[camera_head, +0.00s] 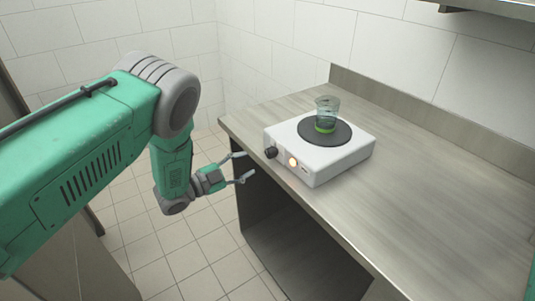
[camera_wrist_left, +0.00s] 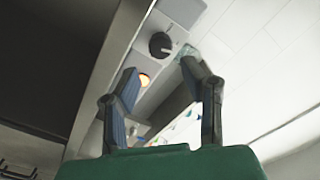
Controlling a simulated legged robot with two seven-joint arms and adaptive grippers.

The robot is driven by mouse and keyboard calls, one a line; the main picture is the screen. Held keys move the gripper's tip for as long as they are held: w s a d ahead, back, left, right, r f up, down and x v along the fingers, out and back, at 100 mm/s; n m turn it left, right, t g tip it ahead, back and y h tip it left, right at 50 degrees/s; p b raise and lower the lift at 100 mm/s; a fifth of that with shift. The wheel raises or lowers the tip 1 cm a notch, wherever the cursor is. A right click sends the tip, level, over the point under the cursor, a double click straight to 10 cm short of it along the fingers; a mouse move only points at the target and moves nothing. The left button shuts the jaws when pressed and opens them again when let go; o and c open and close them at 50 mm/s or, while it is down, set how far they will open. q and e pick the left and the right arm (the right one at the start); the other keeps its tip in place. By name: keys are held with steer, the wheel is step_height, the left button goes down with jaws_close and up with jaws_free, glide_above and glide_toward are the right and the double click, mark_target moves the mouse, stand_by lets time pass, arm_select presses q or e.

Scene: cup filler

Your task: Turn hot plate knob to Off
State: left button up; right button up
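The white hot plate (camera_head: 338,157) sits on the counter near its left front corner. Its black knob (camera_head: 271,152) is on the front face, left of a glowing orange light (camera_head: 293,162). My left gripper (camera_head: 244,167) is open and empty, just in front of the knob and apart from it. In the left wrist view the knob (camera_wrist_left: 161,45) shows beyond the open fingertips (camera_wrist_left: 160,70), with the lit light (camera_wrist_left: 143,79) near one finger. A pale pointer mark shows on the knob. My right gripper is not in view.
A clear glass cup (camera_head: 327,108) with a green base stands on the dark round heating disc (camera_head: 341,134). The counter (camera_head: 430,205) is bare to the right. Its front edge lies close to the gripper, with an open space below. A tiled wall is behind.

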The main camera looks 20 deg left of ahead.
mark_target(267, 155)
arm_select(q)
steer(key=x, duration=0.8)
steer(key=shift+c, duration=0.4)
jaws_close()
